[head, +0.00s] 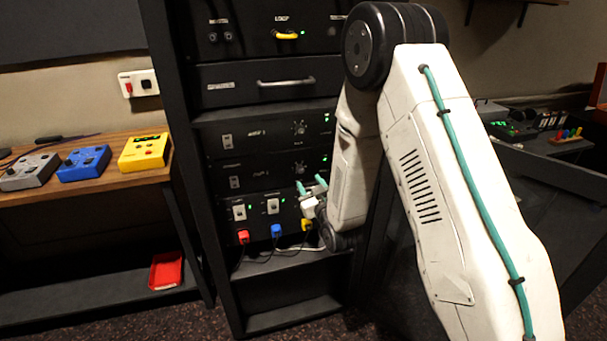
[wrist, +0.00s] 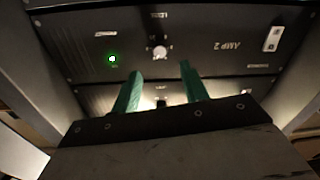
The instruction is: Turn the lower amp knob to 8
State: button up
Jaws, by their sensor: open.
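The lower amp is a black rack panel (head: 265,173) below a similar AMP 1 panel. In the wrist view the lower panel (wrist: 195,60) appears upside down and reads AMP 2. Its small pale knob (wrist: 160,51) sits just beyond my gripper, with markings around it too small to read. The same knob (head: 300,168) shows faintly in the head view. My gripper (wrist: 161,80) has two green fingers, spread open and empty. The knob lies between and past the fingertips, apart from them. In the head view my gripper (head: 312,185) is low in front of the rack, just below the knob.
The upper amp knob (head: 299,128) is just above. Below are power switches (head: 239,209) and red (head: 243,237), blue (head: 277,230) and yellow (head: 306,224) plugs with cables, close to my gripper. A wooden bench (head: 120,180) with pedals stands left.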

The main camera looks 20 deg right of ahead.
aim_at(301, 171)
jog(key=w, duration=0.6)
jog(key=shift+w+a, duration=0.15)
jog(key=shift+w, duration=0.25)
grip_shut()
